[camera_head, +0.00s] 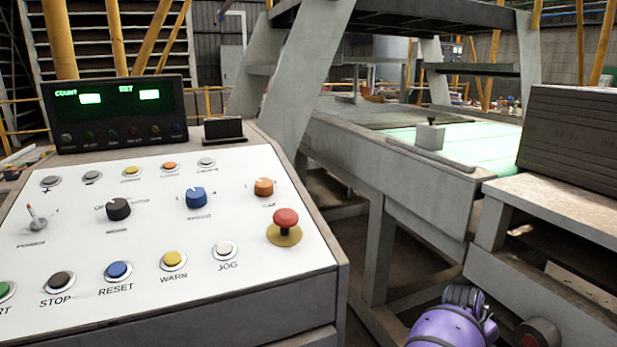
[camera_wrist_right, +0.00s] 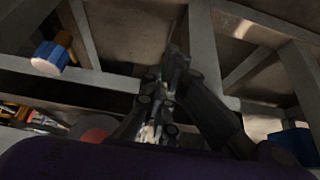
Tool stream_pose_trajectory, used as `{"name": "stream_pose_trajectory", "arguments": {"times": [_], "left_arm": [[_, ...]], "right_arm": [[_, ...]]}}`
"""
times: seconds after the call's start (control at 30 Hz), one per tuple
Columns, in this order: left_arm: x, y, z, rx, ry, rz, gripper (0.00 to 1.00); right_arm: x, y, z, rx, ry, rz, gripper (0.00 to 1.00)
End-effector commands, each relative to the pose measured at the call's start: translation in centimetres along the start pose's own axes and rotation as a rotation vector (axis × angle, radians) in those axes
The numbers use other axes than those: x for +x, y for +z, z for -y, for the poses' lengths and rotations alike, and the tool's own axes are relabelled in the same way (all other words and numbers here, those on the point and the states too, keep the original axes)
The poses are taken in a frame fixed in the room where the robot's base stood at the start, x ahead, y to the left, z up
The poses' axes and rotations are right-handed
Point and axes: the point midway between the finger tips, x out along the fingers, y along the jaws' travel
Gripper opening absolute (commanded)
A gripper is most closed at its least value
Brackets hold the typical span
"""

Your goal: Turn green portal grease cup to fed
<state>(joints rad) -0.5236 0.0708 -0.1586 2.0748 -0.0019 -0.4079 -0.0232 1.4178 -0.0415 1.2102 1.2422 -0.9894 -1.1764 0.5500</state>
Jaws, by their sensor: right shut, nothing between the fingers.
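I cannot make out a green grease cup in either view. In the right wrist view my right gripper (camera_wrist_right: 172,65) is shut and empty, its dark fingers together in front of the grey frame. A blue knob-like part (camera_wrist_right: 47,57) with a pale end face sits on the frame to the upper left of the fingers, apart from them. Another blue part (camera_wrist_right: 298,143) shows at the right edge, partly cut off. Both look blue in the dim light, not green. A purple part of my arm shows at the bottom right of the head view. My left gripper is in neither view.
A slanted control panel (camera_head: 130,225) with buttons, knobs and a red emergency button (camera_head: 286,222) stands at the left. A grey machine frame (camera_head: 400,175) with a pale green bed (camera_head: 485,145) runs behind. Dark grey blocks (camera_head: 570,140) are stacked at the right. Beams surround my right gripper.

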Motion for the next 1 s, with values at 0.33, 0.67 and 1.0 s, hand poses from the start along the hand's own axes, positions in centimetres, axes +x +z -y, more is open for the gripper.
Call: {"name": "stream_pose_trajectory", "arguments": {"times": [0.33,0.67,1.0], "left_arm": [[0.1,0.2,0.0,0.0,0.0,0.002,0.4],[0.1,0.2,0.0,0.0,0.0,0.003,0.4],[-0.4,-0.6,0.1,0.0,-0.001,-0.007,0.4]], "right_arm": [[0.2,-0.3,0.2,0.0,0.0,0.0,0.0],[0.2,-0.5,0.2,0.0,0.0,-0.001,0.0],[0.1,-0.3,1.1,-0.002,-0.001,0.0,0.0]]}}
